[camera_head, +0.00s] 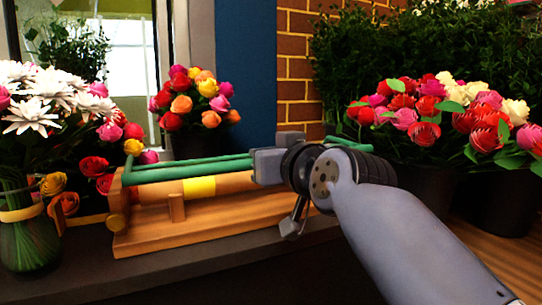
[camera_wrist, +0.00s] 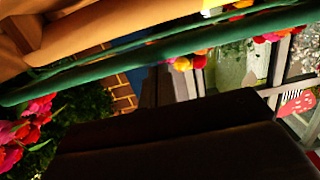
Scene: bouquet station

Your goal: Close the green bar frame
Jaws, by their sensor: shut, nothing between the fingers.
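The green bar frame (camera_head: 190,170) has two long green bars running left to right, close above a wooden roll with a yellow band (camera_head: 200,187) on a wooden stand (camera_head: 180,232). Its left end meets a wooden upright; its right part is partly hidden behind my gripper and wrist. My gripper (camera_head: 268,165) is at the right part of the bars, shut and empty; I cannot tell whether it touches them. In the wrist view the green bars (camera_wrist: 160,52) cross above the dark gripper (camera_wrist: 180,135), with the tan roll (camera_wrist: 95,28) beyond.
A glass vase with white flowers (camera_head: 30,225) stands left of the stand. Potted roses (camera_head: 195,95) stand behind it. Dark buckets of red, pink and cream roses (camera_head: 430,190) stand at right. A brick wall (camera_head: 295,75) and window are behind. The dark ledge front (camera_head: 215,258) is clear.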

